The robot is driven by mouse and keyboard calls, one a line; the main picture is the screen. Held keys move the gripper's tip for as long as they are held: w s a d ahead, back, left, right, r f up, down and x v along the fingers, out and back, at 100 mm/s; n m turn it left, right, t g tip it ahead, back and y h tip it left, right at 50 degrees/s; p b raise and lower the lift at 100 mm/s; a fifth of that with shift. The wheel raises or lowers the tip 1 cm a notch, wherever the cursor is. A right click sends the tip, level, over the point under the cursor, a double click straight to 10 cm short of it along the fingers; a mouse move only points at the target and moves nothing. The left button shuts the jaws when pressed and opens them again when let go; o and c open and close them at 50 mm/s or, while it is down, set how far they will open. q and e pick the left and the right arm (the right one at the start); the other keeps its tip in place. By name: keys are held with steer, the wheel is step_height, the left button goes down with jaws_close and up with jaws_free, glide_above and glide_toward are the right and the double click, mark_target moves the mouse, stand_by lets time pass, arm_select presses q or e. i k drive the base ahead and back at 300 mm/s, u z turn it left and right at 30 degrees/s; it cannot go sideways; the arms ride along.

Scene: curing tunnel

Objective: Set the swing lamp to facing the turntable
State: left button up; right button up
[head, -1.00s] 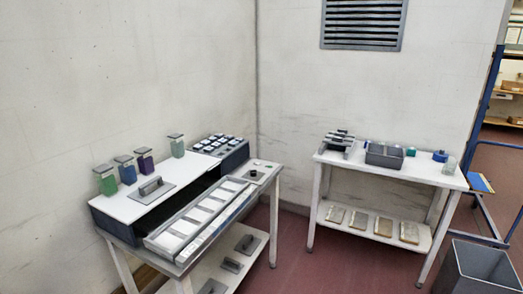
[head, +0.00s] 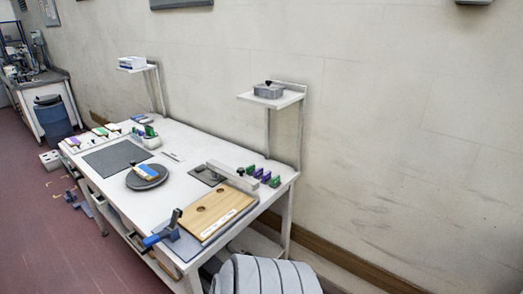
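A dark round turntable (head: 146,178) lies on the white table, with a small blue, tan and white block (head: 146,171) on it. To its right, a long grey bar (head: 232,176) with a dark knob extends near a dark square plate (head: 207,175). It may be the swing lamp, but I cannot tell for certain, nor which way a lamp head faces. Neither of my grippers is in view.
The white table (head: 185,150) stands along the wall. A wooden board (head: 215,213) and a blue clamp-like tool (head: 162,234) are at its near end. A grey ribbed bin (head: 265,275) stands beside that end.

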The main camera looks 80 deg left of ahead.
mark_target(238, 175)
steer(key=u, duration=3.4)
steer(key=i, duration=0.75)
